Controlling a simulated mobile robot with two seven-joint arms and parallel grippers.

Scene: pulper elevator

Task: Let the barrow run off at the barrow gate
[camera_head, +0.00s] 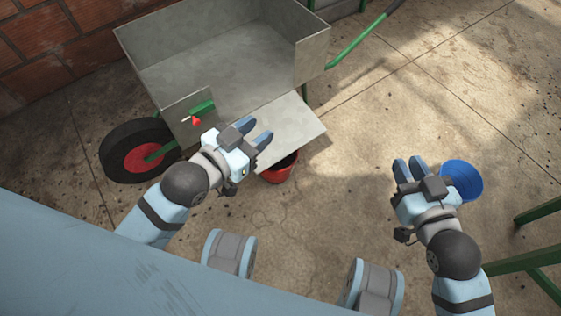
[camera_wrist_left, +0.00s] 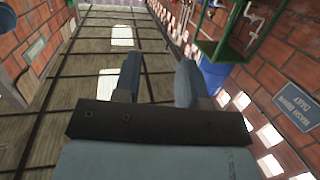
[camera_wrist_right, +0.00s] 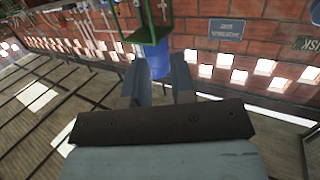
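The grey metal barrow (camera_head: 215,62) stands at the upper middle of the head view, with a black wheel with red hub (camera_head: 137,158) at left. A small upright front panel (camera_head: 176,104) carries a green bar (camera_head: 202,107) and a red piece (camera_head: 195,121). A flat metal plate (camera_head: 285,125) slopes out at the front; whether it is the gate is unclear. A red bucket (camera_head: 280,172) is partly hidden under its edge. My left gripper (camera_head: 257,132) is open and empty, over the plate's left edge in the picture. My right gripper (camera_head: 409,165) is open and empty, right of the barrow.
A blue round container (camera_head: 462,180) is beside my right gripper on the concrete floor. A green frame (camera_head: 535,258) stands at lower right. A green barrow handle (camera_head: 357,46) extends to upper right. Brick wall (camera_head: 60,45) is behind at left. Floor between the grippers is mostly clear.

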